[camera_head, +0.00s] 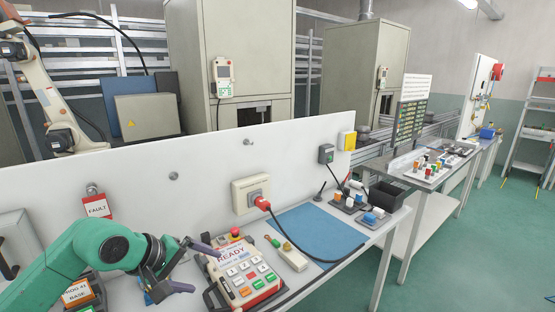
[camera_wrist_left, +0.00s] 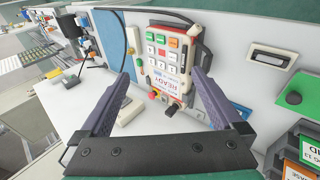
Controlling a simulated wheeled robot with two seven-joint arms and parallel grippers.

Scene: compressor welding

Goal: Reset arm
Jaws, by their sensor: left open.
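My left gripper (camera_head: 197,268) reaches in from the left on a green arm and is open, with its fingers at the left side of a control pendant (camera_head: 243,272). The pendant is a white and red box with a keypad and a READY label, resting on the white bench. In the left wrist view, my left gripper (camera_wrist_left: 165,105) has its two dark purple fingers spread wide. The pendant (camera_wrist_left: 168,62) shows beyond and between them, apart from the fingers as far as I can see. Nothing is held. My right gripper is not in view.
A blue mat (camera_head: 315,233) lies right of the pendant. A FAULT sign (camera_head: 96,207) and a ROBO A1 BASE box (camera_head: 77,292) are near my left arm. A black bin (camera_head: 386,195) stands farther right.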

